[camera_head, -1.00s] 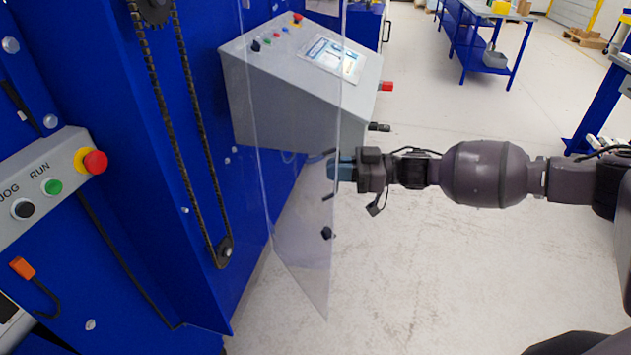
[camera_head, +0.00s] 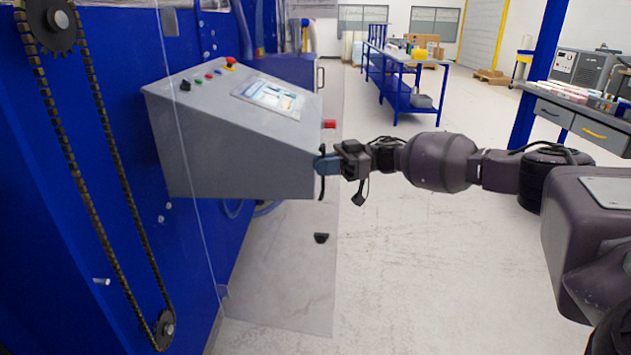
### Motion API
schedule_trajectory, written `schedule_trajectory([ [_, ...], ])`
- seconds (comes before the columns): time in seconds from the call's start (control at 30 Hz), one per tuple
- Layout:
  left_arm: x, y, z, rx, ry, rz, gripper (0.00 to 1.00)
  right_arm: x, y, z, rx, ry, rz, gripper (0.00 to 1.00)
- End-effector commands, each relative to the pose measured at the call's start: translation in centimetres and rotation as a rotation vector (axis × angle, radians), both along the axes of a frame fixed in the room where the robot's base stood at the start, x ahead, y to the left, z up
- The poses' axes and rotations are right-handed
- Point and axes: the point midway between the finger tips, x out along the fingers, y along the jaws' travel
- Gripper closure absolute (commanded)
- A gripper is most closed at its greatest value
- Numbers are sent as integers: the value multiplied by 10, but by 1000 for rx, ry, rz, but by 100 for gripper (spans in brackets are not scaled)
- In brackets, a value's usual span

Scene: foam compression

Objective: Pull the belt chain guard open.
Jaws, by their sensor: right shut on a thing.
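The belt chain guard (camera_head: 285,295) is a clear panel. It stands swung out from the blue machine, with the console and floor seen through it. The black chain (camera_head: 112,205) runs between an upper sprocket (camera_head: 50,25) and a lower sprocket (camera_head: 165,328), with no panel in front of it. My right gripper (camera_head: 322,166) comes from the right and is shut on the dark handle (camera_head: 321,190) near the guard's free edge. The fingers partly hide the handle. My left gripper is out of view.
A grey sloped control console (camera_head: 235,150) with buttons stands behind the guard. The blue machine (camera_head: 200,35) fills the left side. The floor (camera_head: 430,260) is open below my right arm. A blue workbench (camera_head: 405,80) and a grey table (camera_head: 570,110) stand farther back.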

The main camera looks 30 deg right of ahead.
Motion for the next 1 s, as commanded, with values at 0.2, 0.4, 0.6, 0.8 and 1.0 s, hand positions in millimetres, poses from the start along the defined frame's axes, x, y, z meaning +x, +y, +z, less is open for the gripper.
schedule_trajectory([
  [0.2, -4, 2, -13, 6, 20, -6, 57, 14, -10, -4, 1, 8, -1, 100],
  [0.4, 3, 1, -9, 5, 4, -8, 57, 18, -13, -1, 0, 5, 0, 100],
  [0.6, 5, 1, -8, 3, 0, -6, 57, 18, -13, 0, 0, 4, 0, 100],
  [0.8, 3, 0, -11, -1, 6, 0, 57, 18, -13, 0, 0, 3, 0, 82],
  [1.0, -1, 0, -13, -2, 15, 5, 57, 18, -13, 0, 0, 2, 0, 82],
])
